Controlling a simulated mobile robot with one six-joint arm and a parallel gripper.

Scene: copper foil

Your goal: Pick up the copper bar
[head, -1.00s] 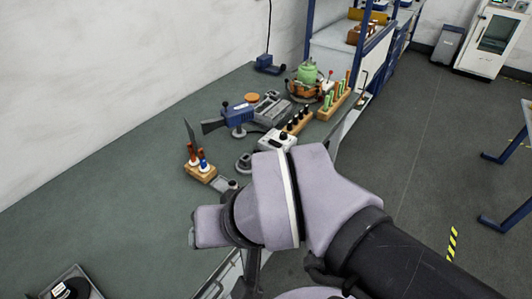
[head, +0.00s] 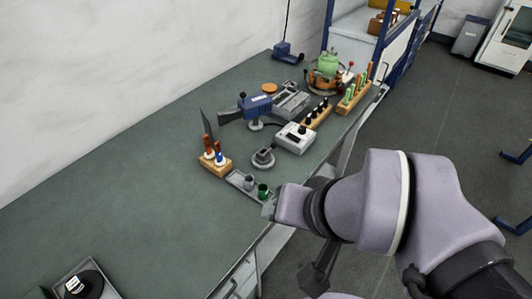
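I cannot make out a copper bar in the head view. A round, flat copper-coloured disc (head: 269,87) lies on the bench near the wall, beside a blue and grey device, but it is not bar-shaped. My pale lilac arm reaches in from the lower right, its visible end over the bench's front edge. The fingers of my gripper cannot be made out, so whether it is open or holds anything does not show.
A green bench (head: 140,190) runs along the wall. A wooden block with red and blue handled tools (head: 214,163), a small tray with cups (head: 240,181), a white box (head: 295,138) and tool racks (head: 355,98) crowd its far half. Its near left part is largely clear.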

